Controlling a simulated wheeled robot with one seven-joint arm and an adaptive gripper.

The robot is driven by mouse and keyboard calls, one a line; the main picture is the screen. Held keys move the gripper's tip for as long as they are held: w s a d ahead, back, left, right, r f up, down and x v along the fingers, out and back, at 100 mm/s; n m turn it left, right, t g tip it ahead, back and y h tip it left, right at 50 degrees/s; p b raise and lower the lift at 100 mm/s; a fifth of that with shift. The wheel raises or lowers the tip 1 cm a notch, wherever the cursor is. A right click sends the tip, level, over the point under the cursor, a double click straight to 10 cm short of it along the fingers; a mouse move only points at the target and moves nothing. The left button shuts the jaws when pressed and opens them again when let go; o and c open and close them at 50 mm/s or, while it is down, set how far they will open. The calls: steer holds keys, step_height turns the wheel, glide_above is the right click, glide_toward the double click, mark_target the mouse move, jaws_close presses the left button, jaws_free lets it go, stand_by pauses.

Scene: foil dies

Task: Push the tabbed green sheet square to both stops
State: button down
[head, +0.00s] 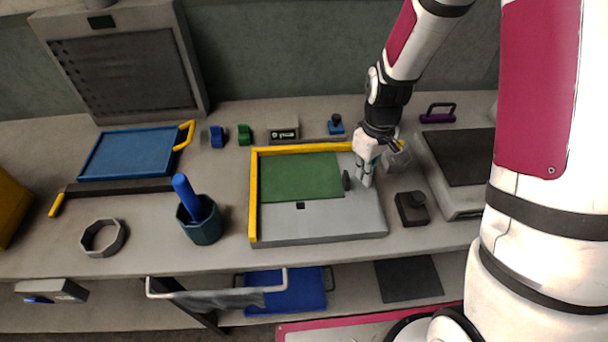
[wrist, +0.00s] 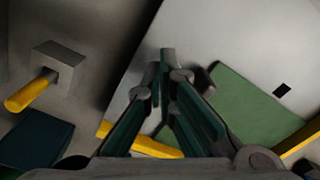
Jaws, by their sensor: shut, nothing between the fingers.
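The green sheet (head: 302,178) lies flat on a grey plate (head: 335,222), in the corner of the yellow stops (head: 253,200) along its left and back sides. In the head view its edges run close along both stops; I cannot tell whether they touch. A dark upright tab (head: 346,180) stands at the sheet's right edge. My gripper (head: 366,182) is shut and empty, pointing down just right of the tab; contact is unclear. In the wrist view my gripper (wrist: 167,58) partly covers the green sheet (wrist: 245,112), and a yellow stop (wrist: 300,142) shows at lower right.
A teal cup with a blue handle (head: 200,222) stands to the left. A blue tray (head: 135,153) lies further left. Right of the tab, the plate is bare.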

steer(key=shift+a, duration=0.15)
steer(key=shift+a, duration=1.2)
steer(key=shift+d, duration=0.2)
steer(key=shift+d, duration=0.4)
step_height(320, 180, up, 8)
steer(key=p, duration=0.4)
stand_by(0.4)
